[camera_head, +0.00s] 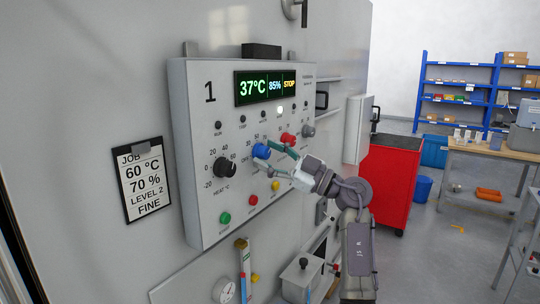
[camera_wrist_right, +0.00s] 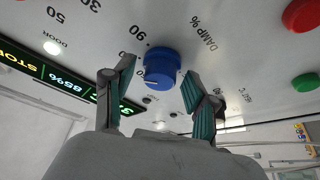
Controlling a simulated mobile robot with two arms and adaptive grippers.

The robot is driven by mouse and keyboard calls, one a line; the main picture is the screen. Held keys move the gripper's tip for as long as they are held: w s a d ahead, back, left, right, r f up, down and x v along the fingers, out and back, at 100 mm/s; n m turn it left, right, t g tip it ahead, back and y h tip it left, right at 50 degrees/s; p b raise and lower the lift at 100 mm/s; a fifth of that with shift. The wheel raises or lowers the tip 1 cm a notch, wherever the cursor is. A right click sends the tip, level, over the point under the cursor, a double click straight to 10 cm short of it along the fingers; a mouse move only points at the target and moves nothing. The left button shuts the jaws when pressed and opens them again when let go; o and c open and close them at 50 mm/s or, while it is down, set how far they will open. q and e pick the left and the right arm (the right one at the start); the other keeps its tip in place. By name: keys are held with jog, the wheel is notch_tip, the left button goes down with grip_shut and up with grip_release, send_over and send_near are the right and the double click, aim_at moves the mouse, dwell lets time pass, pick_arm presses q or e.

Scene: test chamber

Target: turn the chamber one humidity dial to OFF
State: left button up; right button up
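The blue humidity dial (camera_head: 261,151) sits on the chamber one panel (camera_head: 210,110), right of the black heat dial (camera_head: 223,167). In the right wrist view the blue dial (camera_wrist_right: 162,68) has "DAMP %" printed beside it and a scale with 30, 50 and 90. A white mark on its face points toward the picture's left. My right gripper (camera_head: 266,154) is at the dial, its teal fingers on either side. In the right wrist view the gripper (camera_wrist_right: 160,80) is open, with visible gaps between both fingers and the dial. My left gripper is out of view.
The display (camera_head: 266,87) reads 37°C, 85% and STOP. Coloured buttons lie below. A job card (camera_head: 143,180) reads 60 °C, 70 %. A red cabinet (camera_head: 392,180) stands right.

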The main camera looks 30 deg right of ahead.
jog(key=shift+s+d, duration=0.1)
jog(key=shift+s, duration=0.05)
grip_shut()
